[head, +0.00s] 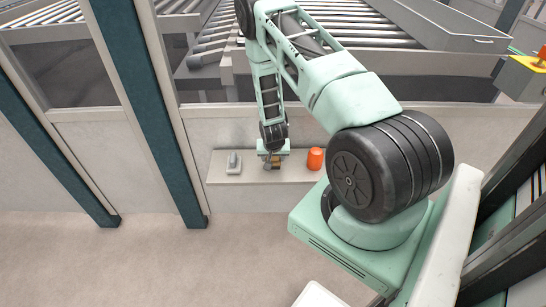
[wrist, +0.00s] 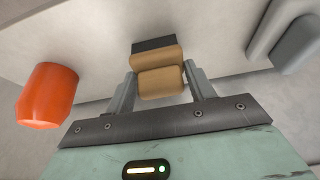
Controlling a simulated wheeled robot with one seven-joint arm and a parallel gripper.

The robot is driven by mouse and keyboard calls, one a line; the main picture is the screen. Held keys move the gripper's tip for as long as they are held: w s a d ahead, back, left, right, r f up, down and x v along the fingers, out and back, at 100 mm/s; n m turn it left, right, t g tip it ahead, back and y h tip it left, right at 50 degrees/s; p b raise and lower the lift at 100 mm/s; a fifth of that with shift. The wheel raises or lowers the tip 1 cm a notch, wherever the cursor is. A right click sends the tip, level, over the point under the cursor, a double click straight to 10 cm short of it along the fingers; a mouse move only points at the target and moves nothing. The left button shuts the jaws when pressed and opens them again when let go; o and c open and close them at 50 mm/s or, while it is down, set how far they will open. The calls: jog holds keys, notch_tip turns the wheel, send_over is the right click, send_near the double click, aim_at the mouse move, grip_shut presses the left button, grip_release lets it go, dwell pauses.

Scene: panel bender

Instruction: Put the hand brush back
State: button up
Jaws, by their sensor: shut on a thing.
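The hand brush (wrist: 158,72) shows in the wrist view as a tan wooden block with a dark strip at its far end. My gripper (wrist: 160,90) is shut on it, one finger on each side of the tan part. In the head view my gripper (head: 272,160) is small, over a light shelf (head: 300,172) at the foot of the panel, with the brush (head: 272,165) at its tips. I cannot tell whether the brush touches the shelf.
An orange cylinder (head: 315,158) stands on the shelf to the right of my gripper. A grey object (head: 234,163) sits on the shelf to the left. Dark teal posts (head: 162,110) stand left of the shelf. A roller conveyor (head: 370,30) lies behind the panel. The floor in front is clear.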

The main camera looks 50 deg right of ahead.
jog(key=o, duration=0.9)
jog(key=v, duration=1.2)
jog(key=a+r+n+y, duration=0.1)
jog(key=a+r+n, duration=0.1)
jog(key=a+r, duration=0.5)
jog(key=w+a+r+n+y, duration=0.1)
jog(key=a+r+n+y, duration=0.15)
jog(key=a, duration=0.75)
jog(key=a+r+n+y, duration=0.1)
jog(key=a+r+n, duration=0.25)
jog(key=a, duration=0.55)
jog(key=s+a+r+n+g, duration=0.1)
jog(key=s+a+r+n, duration=0.2)
jog(key=s, duration=0.4)
jog(key=s+a+r+n+g, duration=0.1)
jog(key=s+a+r+n, duration=0.2)
jog(key=s+a+r, duration=0.2)
jog(key=s+a+r+n+g, duration=0.1)
jog(key=s+a+r+n, duration=0.2)
jog(key=s+a, duration=0.3)
jog(key=shift+s+a+r+n, duration=0.15)
jog(key=shift+s+r, duration=0.1)
jog(key=shift+s, duration=0.45)
jog(key=shift+s+r+n, duration=0.15)
jog(key=shift+s+r, duration=0.15)
jog(key=shift+s, duration=0.4)
